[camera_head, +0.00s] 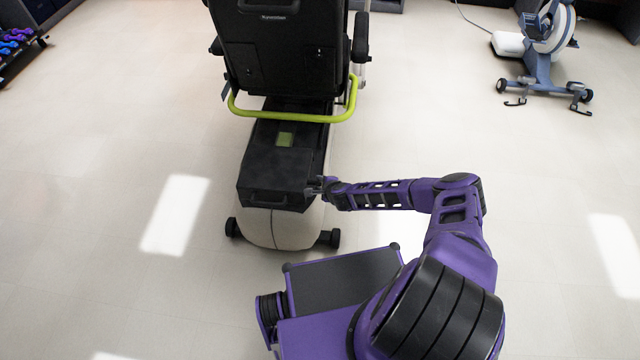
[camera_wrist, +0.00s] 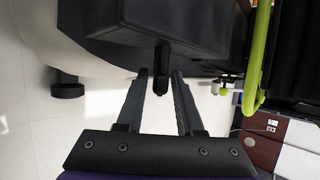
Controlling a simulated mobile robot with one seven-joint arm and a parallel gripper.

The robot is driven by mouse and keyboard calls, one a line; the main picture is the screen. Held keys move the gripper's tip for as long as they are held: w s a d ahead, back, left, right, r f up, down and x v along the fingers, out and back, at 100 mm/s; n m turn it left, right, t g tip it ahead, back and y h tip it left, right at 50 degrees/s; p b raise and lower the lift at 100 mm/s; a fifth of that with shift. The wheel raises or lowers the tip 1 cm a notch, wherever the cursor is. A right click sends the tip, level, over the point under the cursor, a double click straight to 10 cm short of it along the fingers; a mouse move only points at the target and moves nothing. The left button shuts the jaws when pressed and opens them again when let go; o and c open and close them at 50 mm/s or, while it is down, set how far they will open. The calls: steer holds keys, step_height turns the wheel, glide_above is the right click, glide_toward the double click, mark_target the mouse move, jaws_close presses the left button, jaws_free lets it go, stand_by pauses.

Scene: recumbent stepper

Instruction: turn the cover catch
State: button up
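The stepper's black rear cover (camera_head: 275,175) lies low behind the seat, with a handle at its near end. In the wrist view, the dark cover body (camera_wrist: 180,25) fills the top middle. A small dark peg (camera_wrist: 161,84), which looks like the cover catch, sticks out from it toward me. My gripper (camera_head: 318,187) is at the cover's right side near its rear corner. In the wrist view, my gripper (camera_wrist: 160,76) has its fingers apart, with the peg in the gap between the fingertips. I see no clear contact with it. In the head view the catch is too small to make out.
The stepper's black seat back (camera_head: 285,50) and yellow-green bar (camera_head: 290,117) rise above the cover. Its rear wheels (camera_head: 232,228) stand on the floor. An exercise bike (camera_head: 545,50) is at the far right and a dumbbell rack (camera_head: 18,50) at the far left. Floor on both sides is clear.

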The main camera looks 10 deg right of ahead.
jaws_close()
steer(key=shift+t, duration=0.5)
steer(key=shift+s+a+f+n+t, duration=0.1)
steer(key=shift+n+t, duration=0.25)
steer(key=shift+t, duration=0.5)
steer(key=shift+a+n+t, duration=0.1)
steer(key=shift+n+t, duration=0.25)
steer(key=shift+t, duration=0.5)
steer(key=shift+d+t+h, duration=0.1)
steer(key=shift+t+h, duration=0.2)
steer(key=shift+t, duration=0.3)
steer(key=shift+d, duration=0.1)
steer(key=shift+o, duration=1.6)
jaws_free()
steer(key=shift+s, duration=0.15)
